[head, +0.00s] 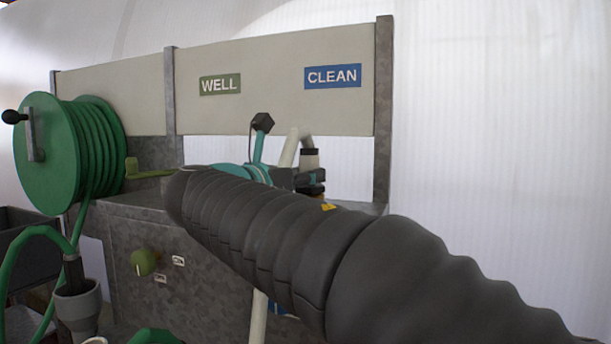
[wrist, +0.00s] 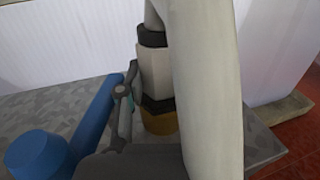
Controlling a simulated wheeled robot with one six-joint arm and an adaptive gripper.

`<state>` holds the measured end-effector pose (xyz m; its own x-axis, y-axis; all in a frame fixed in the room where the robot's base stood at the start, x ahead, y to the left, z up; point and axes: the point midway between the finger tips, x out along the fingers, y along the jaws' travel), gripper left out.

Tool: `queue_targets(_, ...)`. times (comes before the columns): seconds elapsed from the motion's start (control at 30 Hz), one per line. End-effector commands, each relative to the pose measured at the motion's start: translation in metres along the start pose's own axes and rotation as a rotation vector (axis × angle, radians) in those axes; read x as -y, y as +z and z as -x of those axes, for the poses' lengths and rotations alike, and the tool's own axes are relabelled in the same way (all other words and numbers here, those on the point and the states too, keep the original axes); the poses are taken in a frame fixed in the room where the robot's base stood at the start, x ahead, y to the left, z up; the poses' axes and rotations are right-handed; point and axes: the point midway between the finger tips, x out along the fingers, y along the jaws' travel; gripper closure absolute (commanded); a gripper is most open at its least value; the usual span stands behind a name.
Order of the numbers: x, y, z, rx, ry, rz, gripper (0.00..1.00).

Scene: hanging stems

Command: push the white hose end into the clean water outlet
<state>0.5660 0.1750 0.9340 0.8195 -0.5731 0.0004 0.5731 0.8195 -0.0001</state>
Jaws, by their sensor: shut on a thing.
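The white hose (head: 289,148) arches up behind my gripper (head: 300,180) and turns down into a pale hose end with dark collars (head: 309,160). In the wrist view the hose (wrist: 207,90) fills the right of centre, in front of the hose end (wrist: 155,72). My gripper is shut on the hose end; its fingers are mostly hidden. A brass outlet (wrist: 159,123) shows directly under the lower dark collar, in line with the upright hose end. I cannot tell how deep the hose end sits on it. The CLEAN sign (head: 332,76) is above.
A blue pipe (wrist: 97,117) with a round blue end (wrist: 38,152) lies left of the outlet. The WELL sign (head: 220,84), a green hose reel (head: 50,150) and a green knob (head: 145,262) are left. A metal post (head: 383,110) stands right.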

Motion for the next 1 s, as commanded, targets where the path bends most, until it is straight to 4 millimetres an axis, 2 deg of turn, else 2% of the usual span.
queue_targets(0.7,0.0000,-0.0060,0.0000,0.000,0.000,0.000,1.00)
queue_targets(0.73,0.0000,-0.0061,0.0000,0.000,0.000,0.000,0.57)
queue_targets(0.8,0.0000,-0.0062,0.0000,0.000,0.000,0.000,0.40)
queue_targets(0.83,0.0000,-0.0062,0.0000,0.000,0.000,0.000,0.36)
queue_targets(1.0,-0.0002,-0.0062,0.0000,0.000,0.000,0.000,0.36)
